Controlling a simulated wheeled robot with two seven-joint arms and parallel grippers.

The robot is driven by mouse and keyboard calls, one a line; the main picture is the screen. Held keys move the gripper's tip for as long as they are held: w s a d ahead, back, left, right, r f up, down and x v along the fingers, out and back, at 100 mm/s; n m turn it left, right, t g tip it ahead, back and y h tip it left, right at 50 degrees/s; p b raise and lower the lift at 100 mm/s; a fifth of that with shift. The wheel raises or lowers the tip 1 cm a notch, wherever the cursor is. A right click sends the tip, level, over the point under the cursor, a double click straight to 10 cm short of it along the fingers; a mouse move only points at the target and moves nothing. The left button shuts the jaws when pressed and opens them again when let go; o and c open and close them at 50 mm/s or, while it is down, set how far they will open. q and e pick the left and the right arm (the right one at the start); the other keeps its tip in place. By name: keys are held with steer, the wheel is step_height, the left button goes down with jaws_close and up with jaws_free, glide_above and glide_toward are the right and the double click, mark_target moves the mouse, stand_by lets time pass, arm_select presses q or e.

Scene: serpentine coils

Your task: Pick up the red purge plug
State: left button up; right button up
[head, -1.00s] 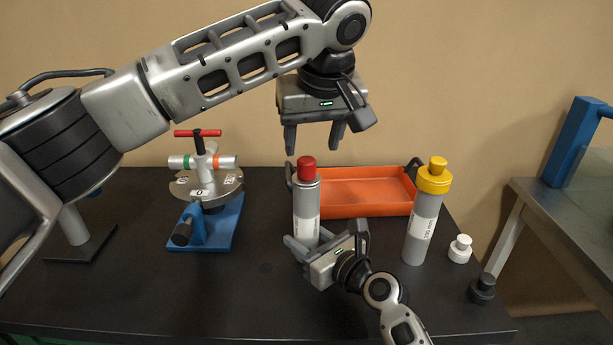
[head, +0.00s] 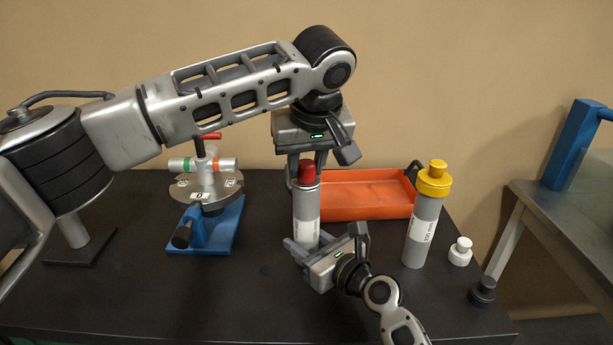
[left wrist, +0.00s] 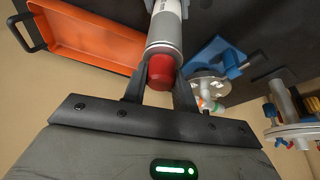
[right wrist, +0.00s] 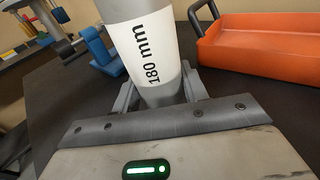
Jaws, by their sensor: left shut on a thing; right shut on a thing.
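The red purge plug (head: 307,172) sits in the top of an upright grey cylinder (head: 306,212). My left gripper (head: 307,180) points down from above and is shut on the red plug; the left wrist view shows the plug (left wrist: 161,72) between its fingers. My right gripper (head: 312,248) is shut around the lower part of the same cylinder. In the right wrist view the cylinder's label (right wrist: 145,48) reads 180 mm.
An orange tray (head: 365,208) lies behind the cylinder. A second grey cylinder (head: 421,236) with a yellow cap (head: 434,180) stands to the right, near a white plug (head: 460,251) and a black plug (head: 483,291). A valve fixture on a blue base (head: 214,230) stands left.

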arm_select(q)
steer(key=shift+r, duration=0.1)
arm_select(e)
steer(key=shift+r, duration=0.15)
arm_select(q)
step_height(320, 180, up, 10)
stand_by(0.3)
steer(key=shift+r, duration=0.1)
step_height(320, 180, up, 6)
glide_above(307, 162)
stand_by(1.1)
steer(key=shift+f, duration=0.35)
arm_select(e)
steer(key=shift+f, duration=0.4)
arm_select(q)
steer(key=shift+f+b, duration=0.2)
steer(key=shift+b, duration=0.25)
arm_select(e)
steer(key=shift+f, duration=0.3)
